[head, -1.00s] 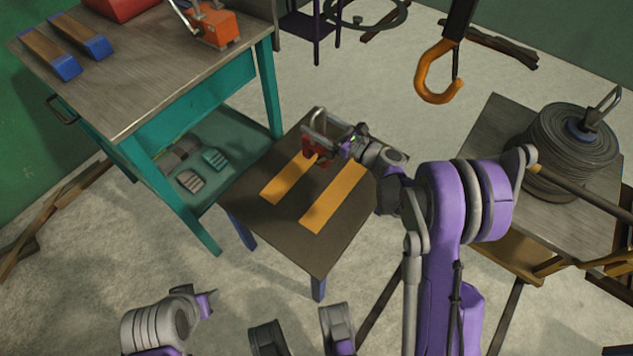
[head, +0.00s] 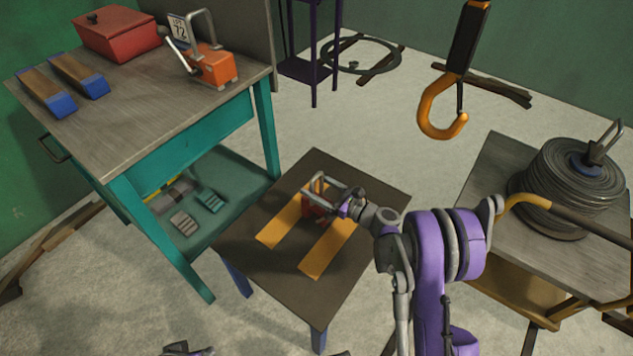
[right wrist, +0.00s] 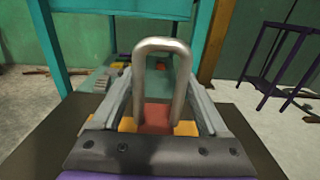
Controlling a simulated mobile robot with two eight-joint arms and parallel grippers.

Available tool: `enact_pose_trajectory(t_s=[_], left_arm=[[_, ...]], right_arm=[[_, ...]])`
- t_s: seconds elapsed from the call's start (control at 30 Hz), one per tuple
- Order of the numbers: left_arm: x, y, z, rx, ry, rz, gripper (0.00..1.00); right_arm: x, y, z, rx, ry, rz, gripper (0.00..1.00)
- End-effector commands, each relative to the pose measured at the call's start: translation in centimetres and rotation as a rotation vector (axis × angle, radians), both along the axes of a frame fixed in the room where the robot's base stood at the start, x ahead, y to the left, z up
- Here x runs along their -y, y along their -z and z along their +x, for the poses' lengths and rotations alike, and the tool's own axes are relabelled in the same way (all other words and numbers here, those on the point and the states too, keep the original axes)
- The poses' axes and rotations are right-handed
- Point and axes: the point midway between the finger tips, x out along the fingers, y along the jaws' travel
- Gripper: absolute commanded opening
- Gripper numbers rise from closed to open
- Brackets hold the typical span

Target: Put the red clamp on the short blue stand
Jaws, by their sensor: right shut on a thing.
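The red clamp (head: 312,207), with a steel loop handle, is in my right gripper (head: 338,204) over the short blue stand (head: 352,172). The stand has a dark top with two yellow strips and blue legs. The clamp is over the far part of the strips; whether it touches the top is hard to tell. In the right wrist view, the clamp's handle (right wrist: 163,50) and red body (right wrist: 156,118) show between the fingers of my right gripper. Only a scrap of my left arm shows at the bottom edge of the head view; its jaws cannot be read.
A teal workbench (head: 120,120) at left bears an orange clamp (head: 214,68), a red box (head: 115,35) and two blue-ended blocks (head: 80,75). An orange hook (head: 440,110) hangs behind right. A cable reel (head: 565,190) stands on a cart (head: 500,170) at right.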

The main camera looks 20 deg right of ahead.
Motion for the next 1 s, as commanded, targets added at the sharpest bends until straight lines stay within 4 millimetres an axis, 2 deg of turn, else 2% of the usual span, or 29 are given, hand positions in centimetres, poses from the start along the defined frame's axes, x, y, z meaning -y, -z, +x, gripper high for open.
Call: enact_pose_trajectory(t_s=[0.13, 0.53, 0.57, 0.6, 0.7, 1.0], left_arm=[[0.0, 0.6, 0.1, -0.001, 0.0, 0.0, 0.5], [0.0, 0.9, 0.1, -0.001, 0.0, 0.0, 0.5], [0.0, 0.9, 0.2, -0.001, 0.0, 0.0, 0.5], [0.0, 0.8, 0.1, -0.001, 0.0, 0.0, 0.5], [0.0, 0.8, 0.1, -0.001, 0.0, 0.0, 0.5], [0.0, 0.5, 0.1, -0.001, 0.0, 0.0, 0.5]], right_arm=[[0.0, 1.7, 0.0, 0.001, 0.0, 0.003, 0.0], [0.0, 2.2, 0.0, 0.001, 0.0, 0.003, 0.0], [0.0, 2.4, 0.0, 0.0, 0.0, 0.0, 0.79], [0.0, 2.3, 0.0, 0.0, 0.0, 0.0, 0.86], [0.0, 2.3, 0.0, 0.0, 0.0, 0.0, 1.0], [0.0, 1.8, 0.0, 0.0, 0.0, 0.0, 1.0]])
